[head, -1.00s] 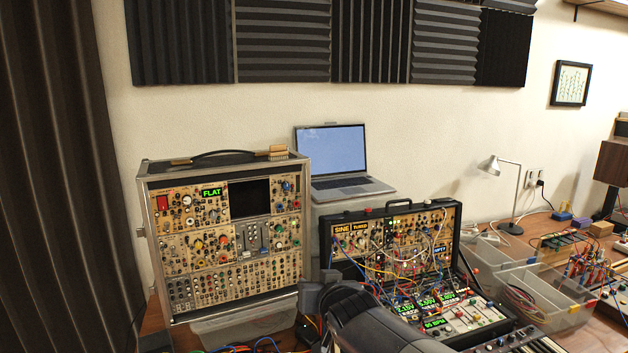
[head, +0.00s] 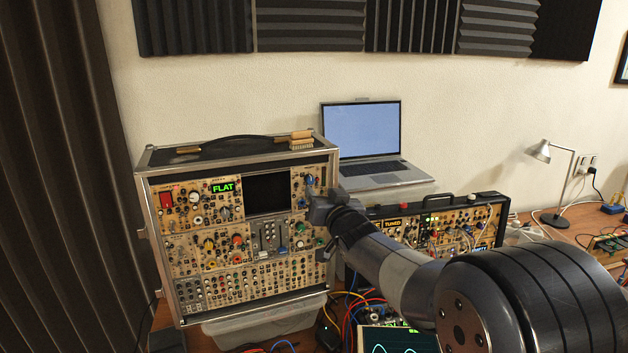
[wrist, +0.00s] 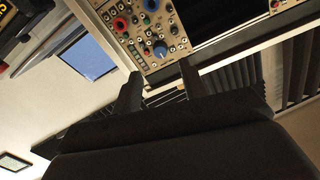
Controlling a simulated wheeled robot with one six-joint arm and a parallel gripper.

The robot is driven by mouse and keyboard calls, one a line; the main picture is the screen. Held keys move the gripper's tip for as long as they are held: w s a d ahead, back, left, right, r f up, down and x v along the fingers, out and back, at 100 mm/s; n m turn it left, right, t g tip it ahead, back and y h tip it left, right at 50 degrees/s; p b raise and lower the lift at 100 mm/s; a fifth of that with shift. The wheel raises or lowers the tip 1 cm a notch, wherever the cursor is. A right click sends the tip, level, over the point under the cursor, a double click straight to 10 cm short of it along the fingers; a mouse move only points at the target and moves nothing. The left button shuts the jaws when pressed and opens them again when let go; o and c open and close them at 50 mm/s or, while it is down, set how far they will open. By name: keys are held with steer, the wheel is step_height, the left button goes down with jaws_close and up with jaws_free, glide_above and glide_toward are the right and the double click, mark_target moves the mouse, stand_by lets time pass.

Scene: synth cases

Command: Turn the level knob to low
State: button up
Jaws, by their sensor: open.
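The tall synth case (head: 142,190) stands at the left in the head view, its panel full of knobs and jacks. A blue knob sits at the top right of that panel (head: 310,181). In the wrist view a large blue knob (wrist: 160,50) shows on a tan module, just beyond the tips of my open gripper (wrist: 160,74) and roughly between them. The fingers look empty and apart from the knob. In the head view my gripper (head: 318,208) is at the panel's right edge, its fingers hard to make out. I cannot read which knob is marked level.
A green FLAT display (head: 223,187) and a dark screen (head: 268,194) are on the panel. A laptop (head: 365,140) stands behind. A second synth case (head: 470,222) is to the right, partly behind my arm. Cables (head: 350,310) hang low in front.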

mark_target(311, 181)
steer(key=shift+p+x, duration=1.05)
steer(key=shift+x, duration=2.35)
steer(key=shift+c, duration=0.2)
jaws_close()
